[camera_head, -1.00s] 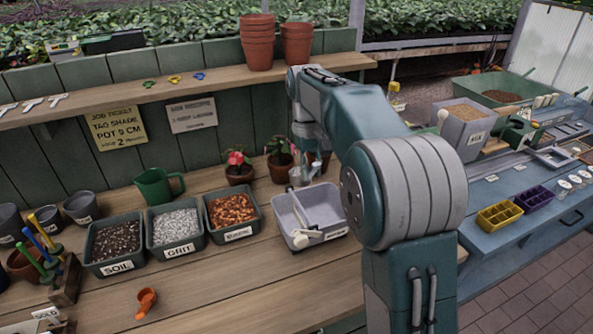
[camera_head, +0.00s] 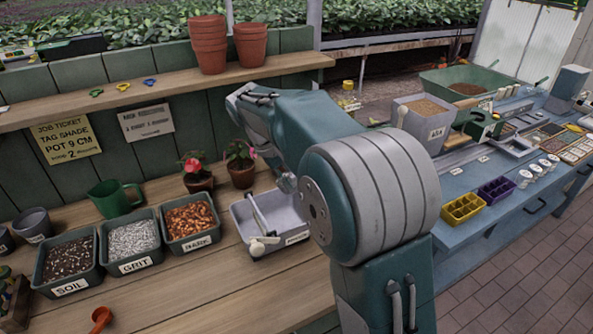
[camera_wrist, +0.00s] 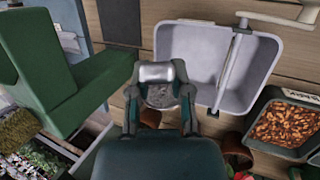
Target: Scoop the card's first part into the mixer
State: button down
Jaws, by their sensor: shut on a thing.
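My gripper (camera_wrist: 160,112) is shut on a small metal scoop (camera_wrist: 157,72), seen from above in the wrist view. Grey speckled matter shows in the scoop's cup, but I cannot tell what it is. The mixer, a pale grey tub with a cross rod and white crank, stands on the bench (camera_head: 240,210). In the wrist view the mixer (camera_wrist: 185,45) lies just beyond and right of the scoop. The recipe card (camera_head: 146,122) hangs on the green wall; its small print is unreadable. The head view hides most of my gripper behind my arm.
Bins of soil (camera_head: 68,257), grit (camera_head: 133,239) and bark (camera_head: 189,220) stand left of the mixer. Flower pots (camera_head: 241,172) stand close behind it. An orange scoop (camera_head: 101,318) lies on the front bench. A blue bench (camera_head: 480,235) stands at right.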

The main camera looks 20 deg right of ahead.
jog(key=a+f+t+h, duration=0.1)
jog(key=h, duration=0.2)
jog(key=f+t+h, duration=0.1)
jog(key=h, duration=0.1)
jog(key=s+a+f+n+h, duration=0.1)
jog(key=h, duration=0.2)
jog(key=shift+a+f+t+h, duration=0.3)
jog(key=shift+a+f+t, duration=0.05)
jog(key=shift+t, duration=0.05)
jog(key=shift+s, duration=0.1)
dwell(0.6)
